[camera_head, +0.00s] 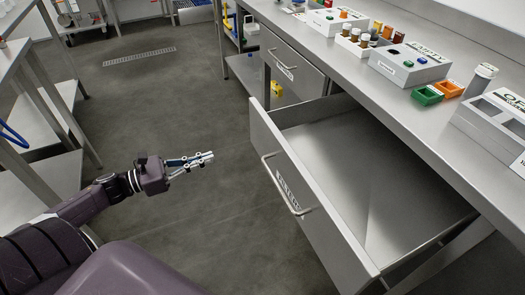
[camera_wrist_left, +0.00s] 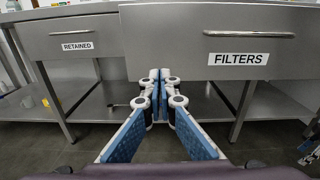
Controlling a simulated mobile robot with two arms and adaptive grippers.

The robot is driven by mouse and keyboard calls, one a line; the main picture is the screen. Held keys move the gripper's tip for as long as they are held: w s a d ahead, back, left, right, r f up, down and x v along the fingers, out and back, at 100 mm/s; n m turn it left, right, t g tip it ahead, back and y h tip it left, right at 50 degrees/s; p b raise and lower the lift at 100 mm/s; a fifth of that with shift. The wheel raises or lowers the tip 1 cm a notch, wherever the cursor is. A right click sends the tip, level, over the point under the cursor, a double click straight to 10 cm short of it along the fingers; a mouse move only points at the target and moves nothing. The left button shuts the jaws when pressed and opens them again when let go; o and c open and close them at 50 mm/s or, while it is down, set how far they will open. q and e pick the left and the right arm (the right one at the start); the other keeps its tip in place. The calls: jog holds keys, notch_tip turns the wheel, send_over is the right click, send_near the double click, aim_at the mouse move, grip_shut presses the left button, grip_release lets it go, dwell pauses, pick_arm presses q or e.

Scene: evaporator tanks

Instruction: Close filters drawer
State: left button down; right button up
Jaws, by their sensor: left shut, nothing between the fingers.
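The filters drawer (camera_head: 305,210) is pulled far out from under the steel bench, and its inside looks empty. Its front carries a bar handle (camera_head: 286,188) and a FILTERS label, which also shows in the left wrist view (camera_wrist_left: 238,59). My left gripper (camera_head: 208,157) is shut and empty, to the left of the drawer front and apart from it. In the left wrist view its fingertips (camera_wrist_left: 160,75) point toward the drawer fronts, left of the FILTERS label.
The RETAINED drawer (camera_head: 290,65) beside it looks shut. Steel racks stand at the left. Open floor (camera_head: 190,100) lies between them and the bench.

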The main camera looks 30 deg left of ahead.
pick_arm(q)
send_near(260, 142)
jog(key=x, duration=0.5)
jog(key=shift+w+d+r+b, duration=0.2)
jog(key=shift+d+b, duration=0.15)
jog(key=shift+w+d, duration=0.4)
jog(key=shift+w, duration=0.15)
pick_arm(e)
jog(key=shift+w+a+r, duration=0.1)
jog(key=shift+w+r, duration=0.9)
jog(key=shift+r, duration=0.1)
pick_arm(q)
jog(key=shift+w+d, duration=0.1)
pick_arm(e)
jog(key=shift+s+f, duration=0.15)
